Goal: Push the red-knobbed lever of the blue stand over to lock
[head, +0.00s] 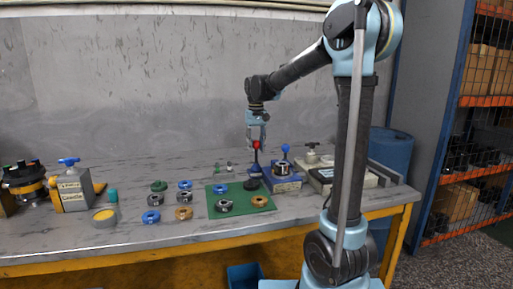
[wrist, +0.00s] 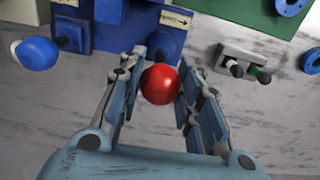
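The red knob (head: 256,145) tops a lever on the blue stand (head: 282,182), towards the right of the bench. In the wrist view the red knob (wrist: 160,84) sits between the two fingers of my gripper (wrist: 162,88), which appear closed in against both its sides. In the head view my gripper (head: 257,140) points down from above at the knob. The lever's shaft is mostly hidden under the knob in the wrist view.
A green mat (head: 229,211) with several rings lies left of the stand. A grey fixture (head: 335,182) stands to its right.

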